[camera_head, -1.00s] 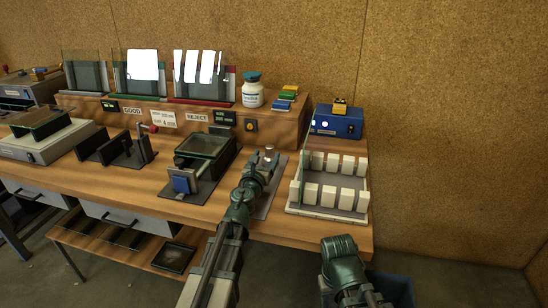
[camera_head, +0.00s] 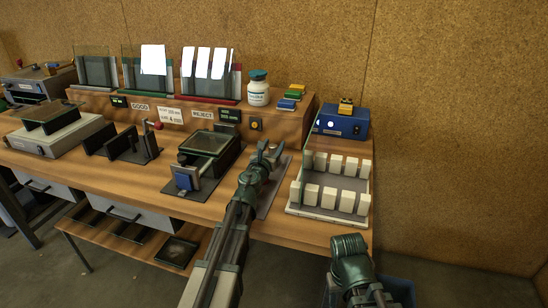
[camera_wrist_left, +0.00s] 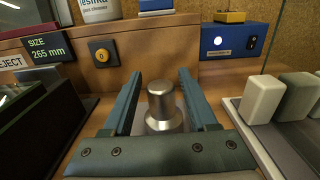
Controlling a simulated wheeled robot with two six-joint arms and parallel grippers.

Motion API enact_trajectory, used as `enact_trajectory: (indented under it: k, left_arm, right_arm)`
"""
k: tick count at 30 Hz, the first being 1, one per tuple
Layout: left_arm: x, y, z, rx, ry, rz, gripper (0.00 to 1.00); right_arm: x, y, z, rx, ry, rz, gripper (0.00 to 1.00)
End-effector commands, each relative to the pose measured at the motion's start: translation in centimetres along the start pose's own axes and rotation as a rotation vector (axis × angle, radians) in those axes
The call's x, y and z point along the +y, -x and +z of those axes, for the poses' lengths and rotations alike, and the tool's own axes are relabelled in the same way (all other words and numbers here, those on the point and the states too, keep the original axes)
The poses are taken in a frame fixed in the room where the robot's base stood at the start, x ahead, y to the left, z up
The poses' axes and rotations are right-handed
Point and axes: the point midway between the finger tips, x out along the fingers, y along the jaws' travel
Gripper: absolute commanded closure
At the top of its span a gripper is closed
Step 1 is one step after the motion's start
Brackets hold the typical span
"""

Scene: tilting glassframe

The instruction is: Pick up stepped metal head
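The stepped metal head (camera_wrist_left: 163,106) is a shiny upright cylinder on a wider round base in the left wrist view. My left gripper (camera_wrist_left: 160,100) is open, with one blue-green finger on each side of the head and a visible gap to each. In the head view, my left gripper (camera_head: 269,156) reaches over a grey plate on the bench, between the black glass-topped fixture and the white-block rack. It mostly hides the head there. Of my right arm, only a dark green link shows at lower right; its gripper is out of view.
The rack with white blocks (camera_head: 321,211) stands close right of my left gripper. The glass-topped black fixture (camera_head: 208,142) stands close left. Behind are a raised wooden shelf with a yellow button (camera_head: 255,125), a white bottle (camera_head: 258,92) and a blue box (camera_head: 341,123).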

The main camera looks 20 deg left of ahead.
Motion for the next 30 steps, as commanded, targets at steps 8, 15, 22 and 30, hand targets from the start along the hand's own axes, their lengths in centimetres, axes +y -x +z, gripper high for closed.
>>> enact_trajectory:
  k: [8,15,22,30]
  left_arm:
    - [0.0,0.0,0.0,0.000,0.000,0.000,0.94]
    - [0.0,0.0,0.0,0.000,0.000,0.000,1.00]
    - [0.0,0.0,0.0,0.000,0.000,0.000,1.00]
    - [-0.5,-0.1,1.5,0.000,0.000,0.000,1.00]
  right_arm:
    - [0.0,0.0,0.0,0.000,0.000,0.000,0.50]
    - [0.0,0.0,0.0,0.000,0.000,0.000,0.50]
    - [0.0,0.0,0.0,0.000,0.000,0.000,0.50]
    - [0.1,1.5,0.1,0.000,0.000,0.000,0.50]
